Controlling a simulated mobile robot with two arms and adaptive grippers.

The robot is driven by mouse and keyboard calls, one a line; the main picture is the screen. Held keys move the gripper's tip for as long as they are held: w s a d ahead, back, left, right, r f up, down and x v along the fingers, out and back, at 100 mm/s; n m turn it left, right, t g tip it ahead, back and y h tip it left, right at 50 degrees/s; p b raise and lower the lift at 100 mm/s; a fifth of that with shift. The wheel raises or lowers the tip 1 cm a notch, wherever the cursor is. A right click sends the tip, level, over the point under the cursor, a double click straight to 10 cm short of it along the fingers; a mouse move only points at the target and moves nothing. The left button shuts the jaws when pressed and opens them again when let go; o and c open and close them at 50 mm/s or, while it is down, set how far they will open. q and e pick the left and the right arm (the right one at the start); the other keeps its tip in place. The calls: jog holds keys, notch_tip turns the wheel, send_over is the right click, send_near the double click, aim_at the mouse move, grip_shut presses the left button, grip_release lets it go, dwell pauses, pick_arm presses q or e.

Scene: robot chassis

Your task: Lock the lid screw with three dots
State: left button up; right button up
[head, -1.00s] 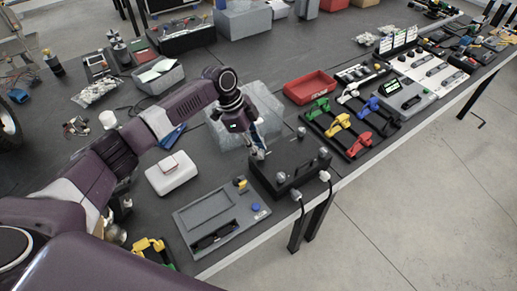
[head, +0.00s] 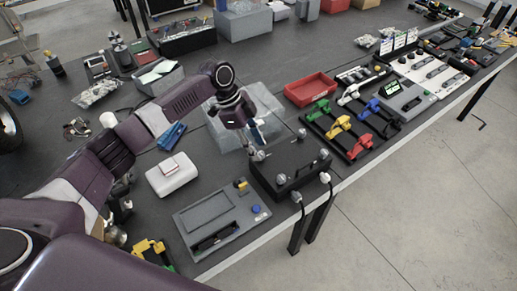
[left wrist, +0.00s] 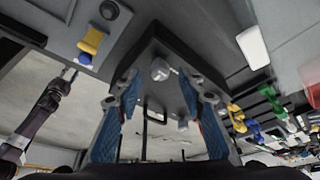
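A black box with a lid (head: 290,168) stands near the table's front edge, with silvery round screws at its corners. One is the front-left screw (head: 281,178), another the right screw (head: 323,154). Dot marks are too small to make out. My left gripper (head: 258,148) points down at the box's far-left corner and partly hides the screw there. In the left wrist view, its blue-padded fingers (left wrist: 163,105) stand apart with the box behind them. A screw head (left wrist: 160,70) shows between and beyond the fingers, apparently not gripped.
A grey device with a blue button (head: 222,220) lies left of the box. A white case (head: 171,175) and a clear tray (head: 218,130) lie behind. A red bin (head: 311,88) and a rack of coloured clamps (head: 350,127) stand right. White plugs with cables (head: 297,196) hang at the box's front.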

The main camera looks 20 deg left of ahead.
pick_arm(q)
jog(key=v, duration=1)
